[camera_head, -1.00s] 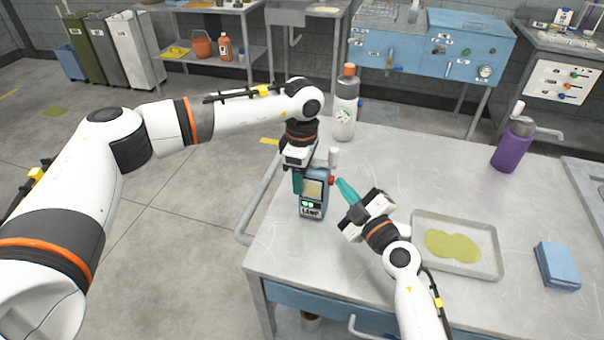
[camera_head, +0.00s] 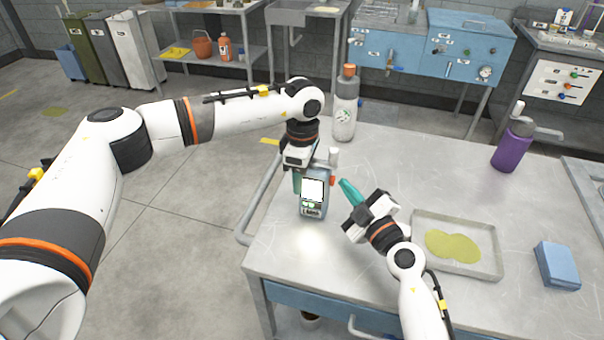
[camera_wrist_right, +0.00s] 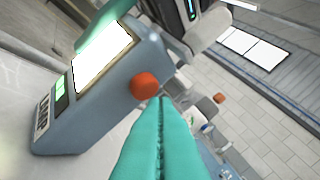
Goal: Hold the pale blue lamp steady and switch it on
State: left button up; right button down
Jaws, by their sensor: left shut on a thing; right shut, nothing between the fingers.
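The pale blue lamp (camera_head: 313,208) stands upright near the left edge of the table, its front panel glowing white. A bright patch of light lies on the table before it. In the right wrist view the lamp (camera_wrist_right: 110,108) shows its lit panel, a green patch and a red-orange button (camera_wrist_right: 145,86) on its side. My left gripper (camera_head: 298,180) is shut on the lamp from behind and the left. My right gripper (camera_head: 347,190) is shut and empty, its teal fingertips to the right of the lamp, a small gap from the button.
A grey tray (camera_head: 480,270) with a yellow-green puddle lies right of my right gripper. A blue block (camera_head: 556,266) is further right. A clear bottle with an orange cap (camera_head: 345,108) stands behind the lamp, a purple bottle (camera_head: 511,148) at the back right. The table's middle is clear.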

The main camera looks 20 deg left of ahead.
jog(key=shift+d, duration=0.1)
pick_arm(q)
jog(key=o, duration=1.3)
pick_arm(e)
jog(key=d, duration=0.6)
pick_arm(q)
jog(key=shift+r, duration=0.1)
